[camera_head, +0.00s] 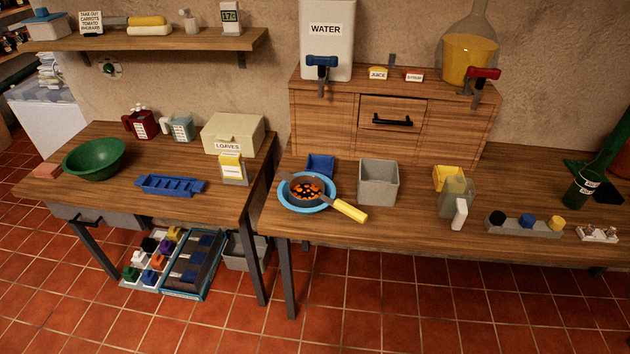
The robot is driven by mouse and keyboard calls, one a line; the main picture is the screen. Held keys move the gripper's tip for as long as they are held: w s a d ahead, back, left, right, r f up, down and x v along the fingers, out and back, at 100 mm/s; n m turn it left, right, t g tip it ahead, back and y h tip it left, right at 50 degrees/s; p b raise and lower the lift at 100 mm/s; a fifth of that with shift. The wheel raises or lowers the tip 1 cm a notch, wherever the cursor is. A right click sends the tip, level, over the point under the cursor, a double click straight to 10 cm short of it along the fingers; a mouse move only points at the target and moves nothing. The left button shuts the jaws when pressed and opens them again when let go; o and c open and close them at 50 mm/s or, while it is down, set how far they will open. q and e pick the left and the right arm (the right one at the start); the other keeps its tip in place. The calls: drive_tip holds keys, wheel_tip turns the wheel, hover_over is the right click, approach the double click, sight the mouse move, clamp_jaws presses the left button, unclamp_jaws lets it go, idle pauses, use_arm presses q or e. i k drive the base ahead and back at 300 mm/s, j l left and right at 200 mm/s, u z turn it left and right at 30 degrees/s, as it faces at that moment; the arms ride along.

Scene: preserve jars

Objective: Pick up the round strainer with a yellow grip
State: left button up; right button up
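The round strainer (291,190) sits on or in a round blue dish (284,204) near the front left of the right-hand wooden table. Its yellow grip (350,210) points to the right and toward the front, past the dish's rim. Orange and dark bits lie inside the strainer. I cannot tell whether the strainer touches the dish's bottom. Neither of my grippers shows in the head view.
A grey square container (378,184) stands just right of the strainer, and a small blue tray (320,165) lies behind it. A clear jug (457,196) stands farther right. A wooden cabinet (330,125) rises behind. A gap separates the left table (130,192).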

sight(305, 191)
drive_tip(key=i+j+z, duration=0.4)
drive_tip(key=j, duration=0.25)
drive_tip(key=i+j+z, duration=0.2)
drive_tip(key=j, duration=0.15)
drive_tip(key=i+j+z, duration=0.15)
drive_tip(key=j, duration=0.2)
drive_tip(key=k, duration=0.05)
